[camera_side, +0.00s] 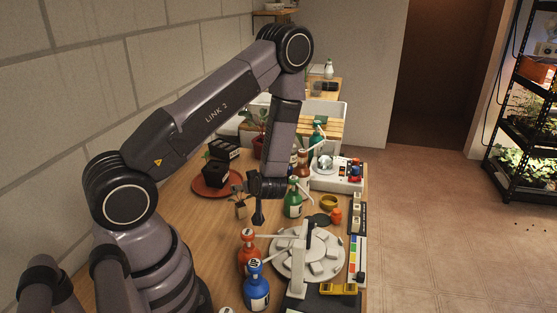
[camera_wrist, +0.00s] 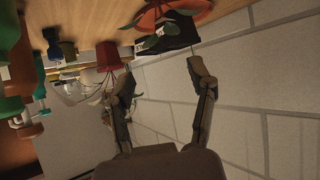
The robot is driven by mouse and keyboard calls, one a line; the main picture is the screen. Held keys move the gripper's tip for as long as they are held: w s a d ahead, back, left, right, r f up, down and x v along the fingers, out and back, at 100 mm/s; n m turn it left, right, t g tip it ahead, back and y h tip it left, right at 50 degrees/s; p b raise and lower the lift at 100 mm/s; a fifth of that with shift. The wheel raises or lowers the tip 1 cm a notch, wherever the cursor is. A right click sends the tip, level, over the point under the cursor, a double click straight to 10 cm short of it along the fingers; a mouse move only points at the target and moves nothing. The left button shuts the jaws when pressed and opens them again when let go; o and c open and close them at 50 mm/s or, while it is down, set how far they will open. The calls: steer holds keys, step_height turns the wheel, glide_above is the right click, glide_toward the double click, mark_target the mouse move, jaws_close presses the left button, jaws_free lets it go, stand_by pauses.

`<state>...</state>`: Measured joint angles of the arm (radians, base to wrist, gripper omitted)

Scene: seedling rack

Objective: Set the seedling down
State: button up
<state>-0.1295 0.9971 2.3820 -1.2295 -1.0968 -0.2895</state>
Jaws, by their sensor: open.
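A dark square pot (camera_side: 215,174) stands on a round reddish saucer (camera_side: 203,191) on the wooden table in the side view. The orange-red saucer (camera_wrist: 200,8) also shows at the top of the wrist view, with a dark object and green leaves (camera_wrist: 148,44) by it.
Dark labelled containers (camera_side: 224,148) lie behind the saucer. Green (camera_side: 292,203), orange (camera_side: 249,253) and blue (camera_side: 257,291) bottles stand right and in front, near a grey round carousel (camera_side: 287,263). A wall runs along the left. Some bare table lies in front of the saucer.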

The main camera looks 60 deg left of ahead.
steer(key=w+d+r+m+t+h, duration=0.2)
steer(key=w+d+r+t+h, duration=0.25)
steer(key=w+d+r, duration=0.3)
steer(key=d+r+m+t+h, duration=0.2)
steer(key=d+r+m+h, duration=0.4)
steer(key=d+r, duration=0.5)
steer(key=s+d+r+m+h, duration=0.3)
steer(key=s+r+m, duration=0.3)
steer(key=s+r, duration=0.4)
steer(key=s+a+r+m+g+y, duration=0.1)
steer(key=s+r+m+g, duration=0.1)
steer(key=s, duration=0.9)
steer(key=shift+s+a+m+y, duration=0.15)
steer(key=shift+s+m+y, duration=0.2)
steer(key=shift+m, duration=0.35)
